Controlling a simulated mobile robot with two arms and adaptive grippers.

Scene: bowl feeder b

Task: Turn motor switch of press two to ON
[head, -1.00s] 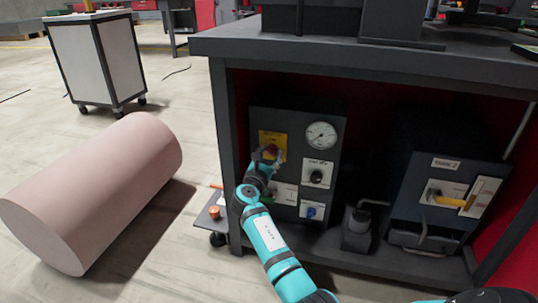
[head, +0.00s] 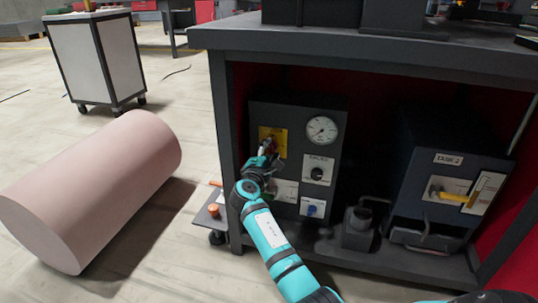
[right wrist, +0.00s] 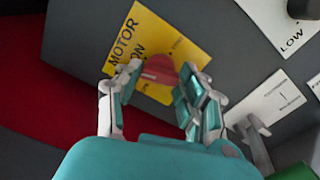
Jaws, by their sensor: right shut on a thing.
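The motor switch has a red knob (right wrist: 158,72) on a yellow plate (right wrist: 185,45) lettered MOTOR and ON. In the head view the yellow plate (head: 283,139) is at the upper left of a dark control panel (head: 297,113) under the bench. My right gripper (right wrist: 160,74) is shut on the red knob, one finger on each side of it. In the head view the right gripper (head: 266,158) reaches the plate from below and hides part of it. The knob's exact setting cannot be told. My left gripper is not in view.
A pressure gauge (head: 321,130), a black dial (head: 317,174) and a blue knob (head: 311,210) are close by on the panel. A second dark box (head: 448,176) with a yellow handle stands right. A pink cylinder (head: 95,190) lies on the floor left.

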